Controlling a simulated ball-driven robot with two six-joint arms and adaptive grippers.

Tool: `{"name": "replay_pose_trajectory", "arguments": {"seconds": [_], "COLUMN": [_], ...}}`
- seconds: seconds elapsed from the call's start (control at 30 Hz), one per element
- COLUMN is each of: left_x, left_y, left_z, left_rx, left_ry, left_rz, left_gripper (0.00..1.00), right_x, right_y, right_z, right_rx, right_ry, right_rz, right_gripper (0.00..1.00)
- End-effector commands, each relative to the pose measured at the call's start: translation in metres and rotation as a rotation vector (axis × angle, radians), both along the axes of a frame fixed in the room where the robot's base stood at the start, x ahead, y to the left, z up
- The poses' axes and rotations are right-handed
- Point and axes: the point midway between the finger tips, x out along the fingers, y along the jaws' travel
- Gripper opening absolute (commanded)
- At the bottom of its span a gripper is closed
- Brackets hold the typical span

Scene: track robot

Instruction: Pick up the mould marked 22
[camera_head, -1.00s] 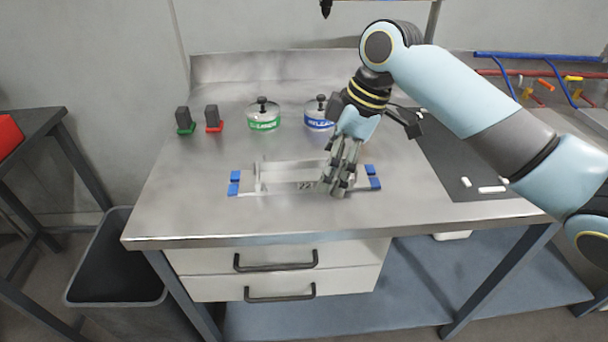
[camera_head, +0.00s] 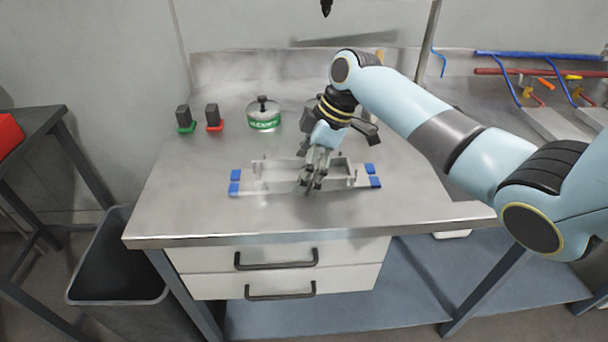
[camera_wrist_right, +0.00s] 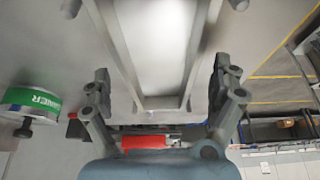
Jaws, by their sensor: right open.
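The mould (camera_head: 343,170) is a grey metal rectangular frame lying on the steel bench between blue corner blocks. Its number is hidden behind my right gripper in the head view. My right gripper (camera_head: 311,186) points down over the front middle of the mould, its fingers close to the front wall. In the right wrist view the mould's tray (camera_wrist_right: 160,103) lies between the two open fingers (camera_wrist_right: 165,95), and the gripper holds nothing. I cannot tell whether a finger touches the wall. My left gripper is not in view.
A green-labelled cleaner tin (camera_head: 263,116) and two dark blocks, one on a green base (camera_head: 185,120) and one on a red base (camera_head: 213,118), stand behind and left. Blue blocks (camera_head: 235,182) flank the mould. The bench front is clear.

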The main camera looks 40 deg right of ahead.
Motion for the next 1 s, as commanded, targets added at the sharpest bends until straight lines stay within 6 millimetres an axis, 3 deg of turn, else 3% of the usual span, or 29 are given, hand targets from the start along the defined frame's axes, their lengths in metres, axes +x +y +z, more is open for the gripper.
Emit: {"name": "replay_pose_trajectory", "arguments": {"seconds": [0.27,0.9,1.0], "left_x": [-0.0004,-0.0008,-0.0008], "left_y": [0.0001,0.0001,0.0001], "left_z": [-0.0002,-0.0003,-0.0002], "left_rx": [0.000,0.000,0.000], "left_ry": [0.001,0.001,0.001], "left_rz": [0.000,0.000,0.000], "left_gripper": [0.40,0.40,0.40], "right_x": [0.0009,0.0008,0.0021], "right_y": [0.0011,0.0009,0.0011], "right_z": [-0.0037,-0.0035,-0.0021], "right_rx": [-0.001,-0.002,-0.001], "right_ry": [-0.001,-0.001,-0.005], "right_rz": [0.001,0.001,0.000], "right_gripper": [0.94,0.11,0.08]}}
